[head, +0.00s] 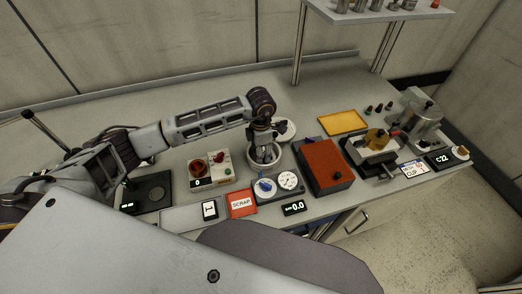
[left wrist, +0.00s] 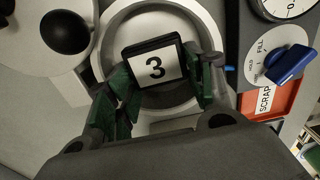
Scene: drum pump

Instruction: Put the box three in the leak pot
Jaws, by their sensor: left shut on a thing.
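Box three (left wrist: 155,68) is a small dark box with a white label bearing a black 3. My left gripper (left wrist: 163,84) is shut on it, one green-padded finger on each side. In the left wrist view the box lies over the mouth of a round white pot (left wrist: 109,40), which looks like the leak pot. In the head view my left gripper (head: 263,148) points down at that pot (head: 279,163), and the arm hides much of the mouth. I cannot tell how deep the box is in the pot. My right gripper is not in view.
A gauge panel with a blue knob (head: 265,187) stands just in front of the pot. A red SCRAP tray (head: 241,204) is front left, and a red-topped box (head: 326,166) is to the right. A red-knobbed device (head: 208,171) is to the left.

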